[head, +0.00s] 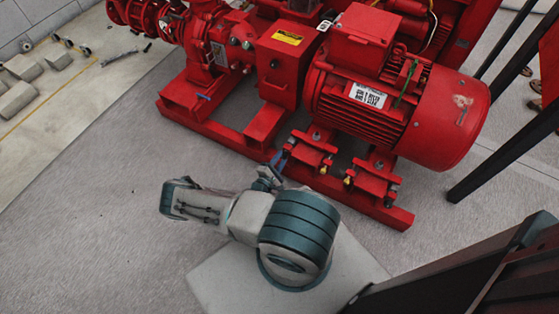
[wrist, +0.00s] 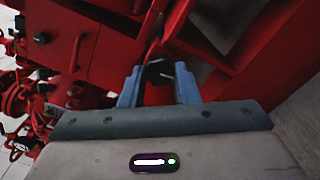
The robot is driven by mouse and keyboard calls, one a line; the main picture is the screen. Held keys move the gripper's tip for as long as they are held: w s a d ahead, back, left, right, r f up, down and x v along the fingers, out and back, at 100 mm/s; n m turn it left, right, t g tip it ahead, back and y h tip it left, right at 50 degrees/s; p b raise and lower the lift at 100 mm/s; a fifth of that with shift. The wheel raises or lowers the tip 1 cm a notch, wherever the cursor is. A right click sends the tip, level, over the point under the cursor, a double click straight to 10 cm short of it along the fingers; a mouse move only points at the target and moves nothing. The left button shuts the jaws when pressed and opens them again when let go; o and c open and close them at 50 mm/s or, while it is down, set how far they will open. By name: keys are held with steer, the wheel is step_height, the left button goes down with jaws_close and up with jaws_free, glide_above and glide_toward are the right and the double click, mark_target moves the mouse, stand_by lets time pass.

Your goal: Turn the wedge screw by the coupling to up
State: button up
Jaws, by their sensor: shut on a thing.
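My gripper (head: 278,160) is at the near left end of the left red mount under the motor, on the side by the coupling guard. In the wrist view, the two blue-grey fingers of my gripper (wrist: 158,82) are on either side of the dark wedge screw (wrist: 155,70), closed on it. A thin pale bar shows at the screw, slanting slightly. In the head view the screw is mostly hidden by my gripper, so its exact angle is hard to tell. The coupling guard is the red box (head: 285,70) with a yellow label.
The big red motor (head: 400,110) stands above the mounts. A second red mount (head: 375,180) with a screw is to the right on the red base frame (head: 235,140). Dark posts (head: 500,150) stand at the right.

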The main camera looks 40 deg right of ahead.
steer(key=shift+s+m, duration=0.15)
steer(key=shift+m, duration=0.55)
steer(key=shift+d+m, duration=0.1)
steer(key=shift+m, duration=0.2)
steer(key=o, duration=1)
